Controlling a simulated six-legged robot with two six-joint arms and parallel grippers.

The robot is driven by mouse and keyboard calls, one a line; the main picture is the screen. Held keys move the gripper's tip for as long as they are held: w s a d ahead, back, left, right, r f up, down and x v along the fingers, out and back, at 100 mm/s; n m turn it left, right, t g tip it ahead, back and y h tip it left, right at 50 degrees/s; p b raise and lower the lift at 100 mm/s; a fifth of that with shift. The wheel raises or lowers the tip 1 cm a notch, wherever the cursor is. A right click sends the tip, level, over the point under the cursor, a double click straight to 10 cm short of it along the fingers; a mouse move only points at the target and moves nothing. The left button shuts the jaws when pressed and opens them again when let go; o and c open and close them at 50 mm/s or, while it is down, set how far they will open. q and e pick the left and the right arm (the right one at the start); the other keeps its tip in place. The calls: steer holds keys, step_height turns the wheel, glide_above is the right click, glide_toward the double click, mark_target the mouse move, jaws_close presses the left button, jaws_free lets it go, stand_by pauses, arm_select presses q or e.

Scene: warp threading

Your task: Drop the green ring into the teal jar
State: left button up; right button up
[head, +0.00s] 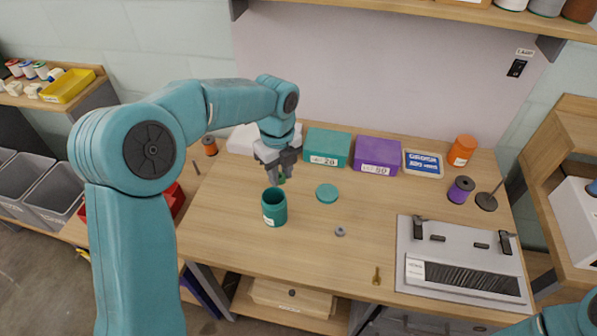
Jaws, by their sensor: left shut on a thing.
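The teal jar (274,211) stands upright and open on the wooden table, left of the middle. Its round teal lid (327,193) lies flat on the table to its right. My left gripper (280,178) points down just behind and above the jar's mouth. It is shut on the green ring (281,181), of which only a small part shows between the fingers. The ring looks close to the jar's far rim, but I cannot tell its exact height. Of my right arm only a part shows at the lower right corner, and its gripper is out of view.
A green box (327,147) and a purple box (377,155) stand behind the lid. A grey nut (340,231) and a small brass piece (377,276) lie in front. A grey loom fixture (460,262) fills the right front. The table around the jar is clear.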

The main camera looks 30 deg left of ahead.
arm_select(q)
steer(key=a+f+n+b, duration=0.1)
steer(key=a+f+b, duration=0.2)
steer(key=f, duration=0.3)
steer(key=shift+s+a+f+b, duration=0.35)
steer(key=shift+s+b, duration=0.1)
steer(key=shift+b, duration=0.45)
steer(key=o, duration=1.1)
steer(key=shift+w, duration=0.1)
step_height(320, 180, up, 16)
steer(key=shift+r+p, duration=0.15)
steer(key=shift+p, duration=0.5)
